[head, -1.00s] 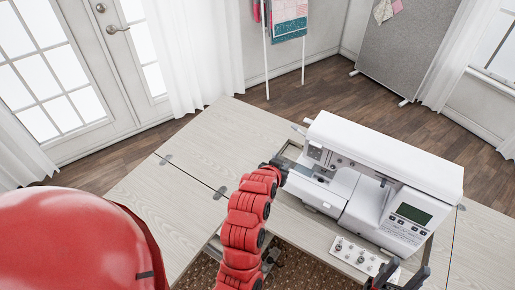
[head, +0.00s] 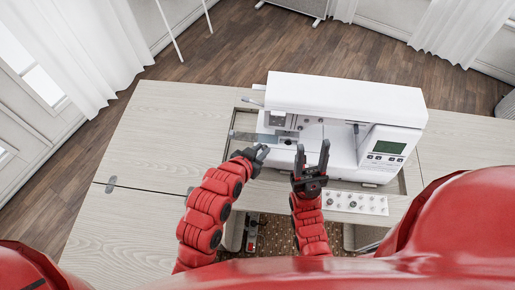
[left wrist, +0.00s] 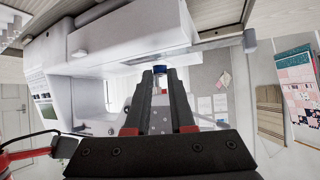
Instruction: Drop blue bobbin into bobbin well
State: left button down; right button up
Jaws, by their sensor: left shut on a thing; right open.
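The white sewing machine (head: 340,100) sits in the cabinet opening. My left gripper (head: 262,155) is at the front of the machine's left end, beside its bed. In the left wrist view, the left gripper (left wrist: 160,76) is shut on the blue bobbin (left wrist: 158,70), which shows as a small blue piece at the fingertips. The bobbin is too small or hidden to make out in the head view. A dark spot on the bed (head: 289,141) may be the bobbin well, but I cannot tell. My right gripper (head: 311,158) is open and empty in front of the machine, fingers pointing towards it.
A white tray with several small round pieces (head: 356,203) lies in front of the machine at the right. The wooden cabinet top (head: 165,125) is clear on the left. The two grippers are close together.

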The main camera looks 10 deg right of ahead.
aim_at(285, 147)
pick_arm(q)
jog(key=shift+w+d, duration=0.15)
jog(key=shift+d, duration=0.25)
jog(key=d, duration=0.2)
jog(key=w+d+f, duration=0.1)
jog(key=d, duration=0.1)
jog(key=w+d+p, duration=0.1)
jog(key=d, duration=0.1)
jog(key=shift+w+d+f, duration=0.25)
jog(key=shift+d, duration=0.05)
jog(key=shift+w+d+f, duration=0.15)
jog(key=shift+w+d, duration=0.1)
jog(key=shift+d, duration=0.35)
jog(key=shift+b, duration=0.35)
jog(key=shift+f+b, duration=0.5)
jog(key=shift+f, duration=0.1)
dwell(0.6)
jog(key=c, duration=0.7)
grip_release()
